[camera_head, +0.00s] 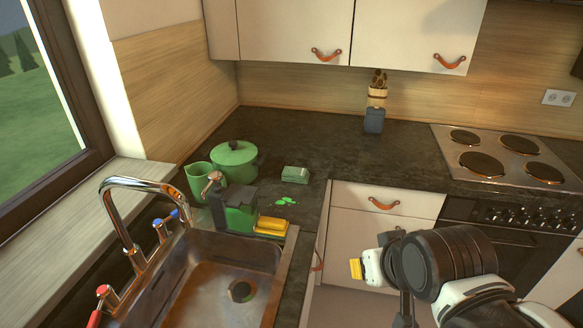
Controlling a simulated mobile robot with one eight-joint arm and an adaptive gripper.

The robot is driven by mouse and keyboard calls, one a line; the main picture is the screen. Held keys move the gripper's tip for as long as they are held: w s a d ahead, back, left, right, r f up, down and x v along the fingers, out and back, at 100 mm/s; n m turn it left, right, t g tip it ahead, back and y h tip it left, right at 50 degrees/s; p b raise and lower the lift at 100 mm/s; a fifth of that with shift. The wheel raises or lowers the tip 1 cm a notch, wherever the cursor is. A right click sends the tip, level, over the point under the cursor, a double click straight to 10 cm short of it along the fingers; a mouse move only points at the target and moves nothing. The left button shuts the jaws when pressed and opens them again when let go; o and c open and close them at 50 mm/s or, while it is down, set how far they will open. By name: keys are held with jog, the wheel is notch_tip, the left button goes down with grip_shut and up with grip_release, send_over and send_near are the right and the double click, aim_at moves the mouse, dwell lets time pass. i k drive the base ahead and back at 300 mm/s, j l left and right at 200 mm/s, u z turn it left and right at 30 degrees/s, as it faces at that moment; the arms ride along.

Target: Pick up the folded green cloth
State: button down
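A small folded green cloth (295,174) lies flat on the dark countertop, to the right of the green pot and back from the sink corner. Its top looks pale green with a darker edge. My gripper (372,270) is at the lower right, in front of the drawers and apart from the cloth. A yellow pad shows at its tip. My arm hides part of it, and I cannot tell how far its fingers are apart. Nothing is visibly held.
A lidded green pot (234,160), green mug (199,180), soap dispenser (238,212), yellow sponge (272,226) and small green pieces (286,202) stand or lie near the cloth. The tall faucet (128,215) rises over the sink (228,250). Counter right of the cloth is clear.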

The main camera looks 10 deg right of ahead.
aim_at(290, 174)
jog(key=i+l+u, duration=0.45)
jog(key=i+l, duration=0.15)
jog(key=i+l+u, duration=0.45)
jog(key=l, duration=0.35)
jog(key=i+l+u, duration=0.25)
jog(key=l, duration=0.25)
jog(key=i+j, duration=0.05)
